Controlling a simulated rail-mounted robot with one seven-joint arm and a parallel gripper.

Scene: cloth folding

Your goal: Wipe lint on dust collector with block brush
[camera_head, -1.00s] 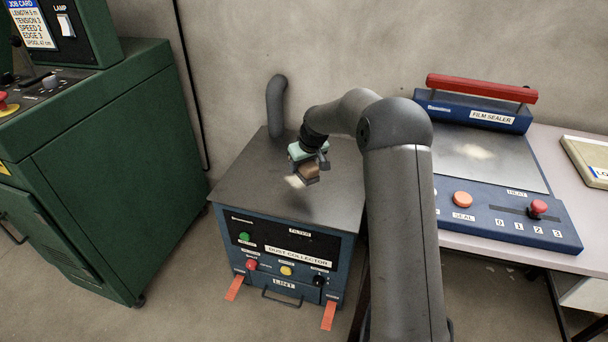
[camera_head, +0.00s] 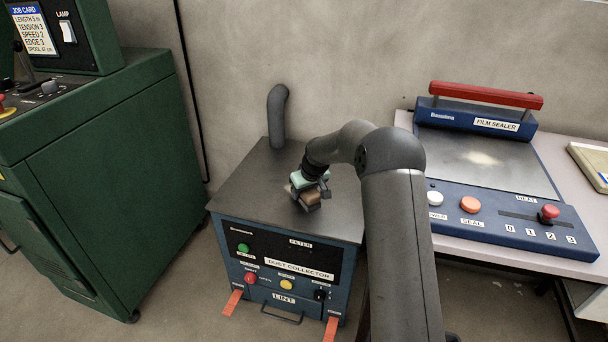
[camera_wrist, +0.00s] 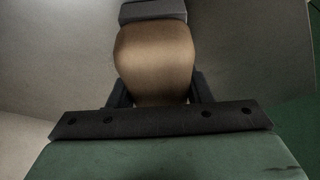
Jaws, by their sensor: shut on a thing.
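The dust collector (camera_head: 240,184) is a blue box with a dark grey flat top, a pipe at its back and a front control panel. My gripper (camera_head: 308,192) is low over the right part of its top, shut on the brown block brush (camera_head: 311,198). In the wrist view, the brown wooden block of the block brush (camera_wrist: 155,62) sits between the fingers. A small pale patch, perhaps lint (camera_head: 291,189), shows beside the brush.
A green machine (camera_head: 100,180) stands at the left. The film sealer (camera_head: 490,180) lies on a table at the right. The pipe (camera_head: 277,115) rises at the back of the dust collector. The left part of the top is clear.

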